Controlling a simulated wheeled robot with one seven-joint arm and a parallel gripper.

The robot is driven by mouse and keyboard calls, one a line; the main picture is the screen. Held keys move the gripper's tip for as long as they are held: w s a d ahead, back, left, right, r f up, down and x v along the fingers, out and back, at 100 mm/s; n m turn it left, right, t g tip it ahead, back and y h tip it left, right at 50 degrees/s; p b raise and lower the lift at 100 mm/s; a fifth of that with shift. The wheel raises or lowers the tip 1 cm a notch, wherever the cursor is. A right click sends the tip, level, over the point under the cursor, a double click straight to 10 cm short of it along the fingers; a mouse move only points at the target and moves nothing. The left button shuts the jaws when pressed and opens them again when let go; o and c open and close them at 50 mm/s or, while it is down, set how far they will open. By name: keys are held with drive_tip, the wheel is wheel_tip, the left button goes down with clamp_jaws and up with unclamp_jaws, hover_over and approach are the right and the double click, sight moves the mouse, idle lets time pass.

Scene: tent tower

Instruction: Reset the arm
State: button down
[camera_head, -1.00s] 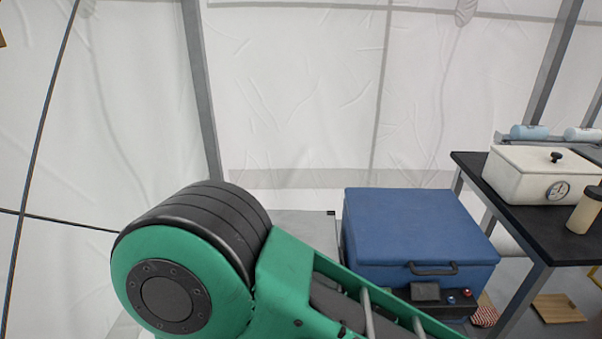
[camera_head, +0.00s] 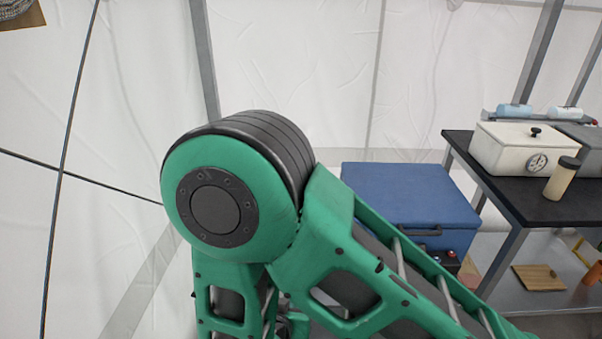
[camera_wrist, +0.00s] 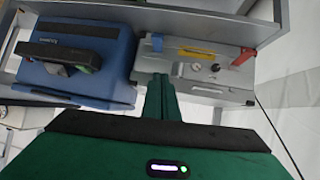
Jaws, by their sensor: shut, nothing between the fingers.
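My green and black arm fills the lower middle of the head view, bent at a large round joint, with one link running down to the right. My gripper is outside the head view. In the wrist view my gripper (camera_wrist: 158,97) is shut and empty, its green fingers together at the centre. Its fingertips appear in front of the gap between a blue box and a grey metal box. I cannot tell how far it is from them.
A blue cooler-like box (camera_head: 405,195) stands behind my arm. A black-topped table (camera_head: 515,200) at right holds a white lidded box (camera_head: 505,150) and a bottle (camera_head: 562,178). The wrist view shows a blue box (camera_wrist: 85,75) beside a grey metal box (camera_wrist: 205,70). White tent walls surround this.

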drive_tip(key=w+d+r+m+g+h, duration=0.15)
drive_tip(key=d+r, duration=0.25)
drive_tip(key=d, duration=0.6)
drive_tip(key=w+d+r+m+g+h, duration=0.1)
drive_tip(key=d+r+m+g+h, duration=0.2)
drive_tip(key=d, duration=0.6)
drive_tip(key=w+d+r+g, duration=0.25)
drive_tip(key=d+r, duration=0.25)
drive_tip(key=d, duration=0.5)
drive_tip(key=s+d+r+m+g+y, duration=0.2)
drive_tip(key=s+d+r+g+y, duration=0.3)
drive_tip(key=s+d, duration=0.55)
drive_tip(key=s+d+r+n+y, duration=0.1)
drive_tip(key=s+d+r, duration=0.1)
drive_tip(key=s, duration=0.4)
drive_tip(key=s+d+r+t+y, duration=0.1)
drive_tip(key=s+d+r, duration=0.1)
drive_tip(key=s+r, duration=0.3)
drive_tip(key=shift+s+n, duration=0.35)
drive_tip(key=shift+s, duration=0.45)
